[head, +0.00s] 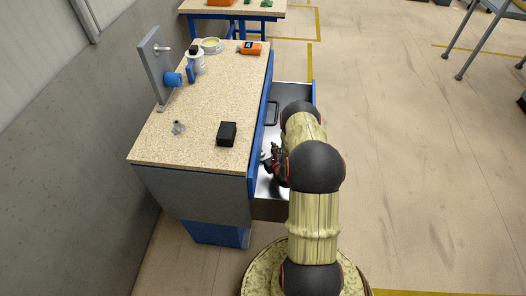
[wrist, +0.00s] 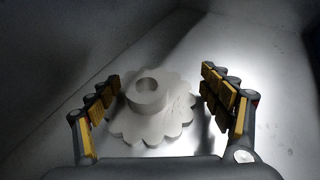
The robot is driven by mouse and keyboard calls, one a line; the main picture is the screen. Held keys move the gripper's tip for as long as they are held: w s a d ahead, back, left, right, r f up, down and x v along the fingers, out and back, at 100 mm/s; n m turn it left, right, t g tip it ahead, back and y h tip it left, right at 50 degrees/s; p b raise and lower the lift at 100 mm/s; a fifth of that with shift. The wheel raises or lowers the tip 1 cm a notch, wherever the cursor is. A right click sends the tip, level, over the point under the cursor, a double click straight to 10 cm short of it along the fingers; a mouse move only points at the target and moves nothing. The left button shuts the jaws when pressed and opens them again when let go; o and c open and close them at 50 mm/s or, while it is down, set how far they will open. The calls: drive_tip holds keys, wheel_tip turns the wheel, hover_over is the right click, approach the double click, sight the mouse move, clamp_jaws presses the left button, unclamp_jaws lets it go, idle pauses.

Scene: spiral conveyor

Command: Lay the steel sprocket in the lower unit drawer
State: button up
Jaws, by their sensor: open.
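The steel sprocket (wrist: 150,118), a pale toothed disc with a raised hub, lies flat on a smooth grey surface in the wrist view, hub up. My gripper (wrist: 162,92) is open, with one finger on each side of the sprocket; I see gaps between the fingers and its teeth. In the head view my gripper (head: 270,158) reaches into the pulled-out drawer (head: 296,95) on the right side of the workbench unit. The sprocket is hidden in the head view. Whether this is the lower drawer is not clear.

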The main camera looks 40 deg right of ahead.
drive_tip(key=shift+r, duration=0.15)
drive_tip(key=p+v, duration=0.3)
drive_tip(key=v, duration=0.4)
drive_tip(key=shift+s+a, duration=0.1)
drive_tip(key=shift+s, duration=0.15)
idle(0.3)
